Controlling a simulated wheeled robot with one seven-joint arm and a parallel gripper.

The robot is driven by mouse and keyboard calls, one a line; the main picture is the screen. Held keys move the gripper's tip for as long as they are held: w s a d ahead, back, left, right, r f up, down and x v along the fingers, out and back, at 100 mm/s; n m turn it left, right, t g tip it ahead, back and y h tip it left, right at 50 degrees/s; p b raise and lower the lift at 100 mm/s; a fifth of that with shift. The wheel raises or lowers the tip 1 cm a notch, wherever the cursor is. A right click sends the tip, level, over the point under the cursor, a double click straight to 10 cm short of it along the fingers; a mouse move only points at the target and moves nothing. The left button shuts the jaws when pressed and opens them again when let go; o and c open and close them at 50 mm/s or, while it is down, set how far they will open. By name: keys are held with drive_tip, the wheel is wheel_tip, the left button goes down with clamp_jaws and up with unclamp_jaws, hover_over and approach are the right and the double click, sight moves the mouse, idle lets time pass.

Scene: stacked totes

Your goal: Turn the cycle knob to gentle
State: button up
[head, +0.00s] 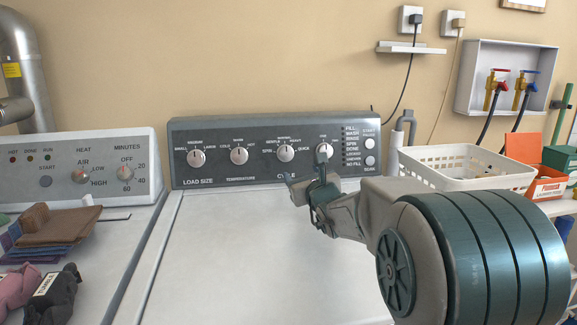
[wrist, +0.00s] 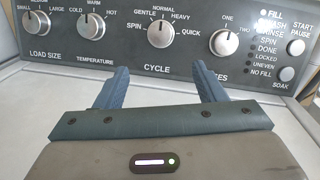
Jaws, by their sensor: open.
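The cycle knob (head: 284,156) is a round silver dial on the washer's dark control panel (head: 223,134). It also shows in the wrist view (wrist: 161,33), with GENTLE printed at its upper left, NORMAL above, HEAVY at upper right, SPIN left and QUICK right. Its mark seems to point up near NORMAL, but it is too small to be sure. My gripper (wrist: 160,75) is open and empty, its two blue fingers apart below the knob and not touching it. In the head view my gripper (head: 306,180) is in front of the panel and hides part of the lower lettering.
The temperature knob (head: 239,155) and load size knob (head: 196,158) are to the left. Another knob (head: 324,151) is close on the right, just above my gripper. A white basket (head: 466,167) stands right of the panel. The washer lid (head: 220,260) is clear.

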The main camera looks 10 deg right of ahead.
sight(288, 156)
drive_tip(key=w, duration=0.4)
drive_tip(key=w+a, duration=0.1)
drive_tip(key=w, duration=0.4)
drive_tip(key=w+p, duration=0.1)
drive_tip(key=w, duration=0.3)
drive_tip(key=shift+w+a, duration=0.15)
drive_tip(key=shift+w, duration=0.2)
drive_tip(key=c, duration=1)
